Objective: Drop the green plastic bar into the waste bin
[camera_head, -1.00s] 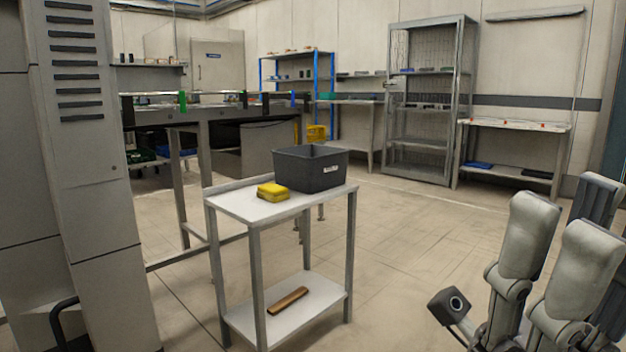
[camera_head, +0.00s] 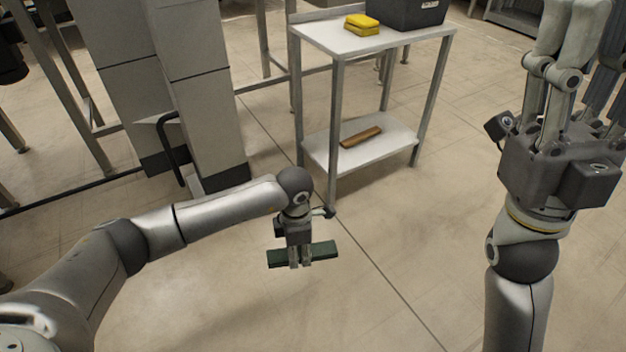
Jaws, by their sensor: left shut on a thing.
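A dark green bar (camera_head: 324,250) is held level across the fingers of my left gripper (camera_head: 300,262), at the lower middle of the head view. The gripper points down and is shut around the bar's middle, with both ends sticking out. The bar is in the air over bare floor, in front of the small table. My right gripper (camera_head: 575,45) points up at the top right, its fingers apart with nothing seen between them; the fingertips are partly cut off. I cannot make out a waste bin in this view.
A small white table (camera_head: 345,42) carries a yellow block (camera_head: 362,24) and a dark grey crate (camera_head: 416,14), cut off at the top. A brown bar (camera_head: 361,137) lies on its lower shelf (camera_head: 330,153). A grey cabinet (camera_head: 200,90) stands left. Floor in front is clear.

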